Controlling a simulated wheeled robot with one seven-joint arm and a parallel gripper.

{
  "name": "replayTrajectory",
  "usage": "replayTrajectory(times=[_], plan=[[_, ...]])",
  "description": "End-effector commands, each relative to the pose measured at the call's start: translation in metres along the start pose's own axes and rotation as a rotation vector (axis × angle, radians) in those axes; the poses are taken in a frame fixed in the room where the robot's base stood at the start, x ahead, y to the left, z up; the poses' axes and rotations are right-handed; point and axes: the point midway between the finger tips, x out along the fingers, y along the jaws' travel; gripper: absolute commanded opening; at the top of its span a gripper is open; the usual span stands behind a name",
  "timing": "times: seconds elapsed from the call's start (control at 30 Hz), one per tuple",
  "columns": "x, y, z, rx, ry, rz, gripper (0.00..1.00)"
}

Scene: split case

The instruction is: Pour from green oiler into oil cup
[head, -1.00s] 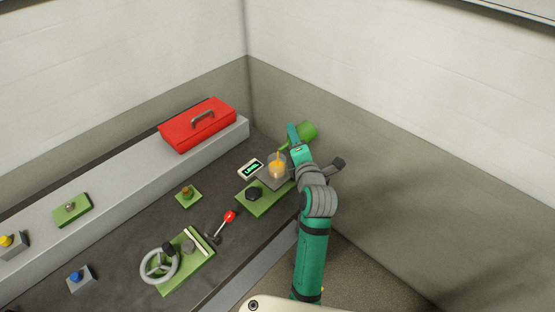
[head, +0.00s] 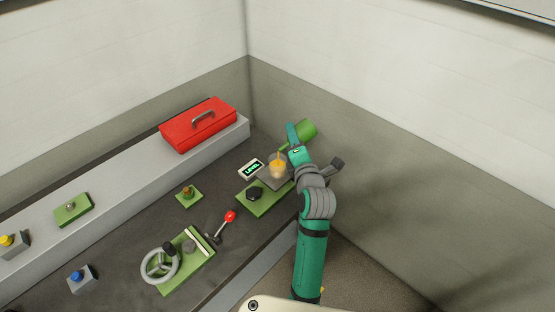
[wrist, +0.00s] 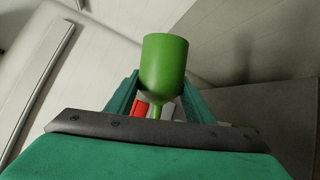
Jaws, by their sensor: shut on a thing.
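My gripper (head: 292,136) is shut on the green oiler (head: 307,130) and holds it up at the far right end of the bench. The oiler is tilted, its body to the right and its thin spout reaching down left toward the oil cup. The oil cup (head: 277,172) is clear, with orange-yellow colour inside and a thin yellow streak at its top; its exact level is too small to read. In the wrist view the oiler (wrist: 165,65) sits between my fingers, its spout partly hidden by my gripper.
A green plate with a black knob (head: 254,193) is in front. A red-tipped lever (head: 230,216), a handwheel (head: 160,264) and a red toolbox (head: 198,125) stand farther left. Walls close off the back and right.

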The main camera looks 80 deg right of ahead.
Motion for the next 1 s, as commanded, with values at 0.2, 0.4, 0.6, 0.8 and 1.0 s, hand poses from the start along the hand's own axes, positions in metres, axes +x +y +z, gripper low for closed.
replayTrajectory(times=[0.2,0.4,0.6,0.8,1.0], plan=[[-0.0005,0.0011,0.0006,-0.016,-0.006,0.007,0.2],[-0.0008,0.0021,0.0013,-0.032,-0.012,0.014,0.2],[-0.0012,0.0031,0.0012,-0.045,-0.016,0.019,0.2],[-0.0014,0.0042,0.0003,-0.06,-0.018,0.025,0.2],[-0.0017,0.0044,0.0024,-0.072,-0.026,0.03,0.2]])
